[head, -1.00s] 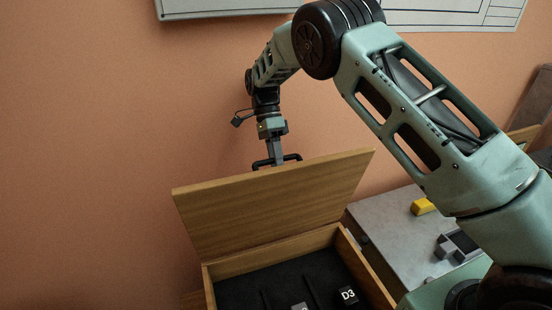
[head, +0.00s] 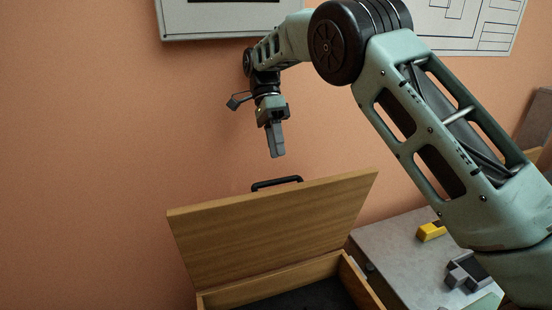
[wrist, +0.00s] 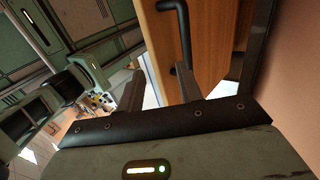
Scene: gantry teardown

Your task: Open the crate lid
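The wooden crate (head: 268,286) is at the bottom of the head view, with its dark interior partly in view. Its lid (head: 270,232) stands raised along the back edge, its inner face toward me. The black lid handle (head: 276,183) is at the lid's top edge. My gripper (head: 278,155) points down just above the handle, apart from it. In the wrist view, my gripper's fingers (wrist: 160,80) are spread with nothing between them. The handle (wrist: 184,35) and the lid (wrist: 213,40) show beyond the fingertips.
A grey worktop (head: 392,242) stands right of the crate, bearing a yellow block (head: 430,232) and a dark grey part (head: 466,271). An orange wall (head: 90,150) is behind, with framed panels at the top. The space left of the crate looks clear.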

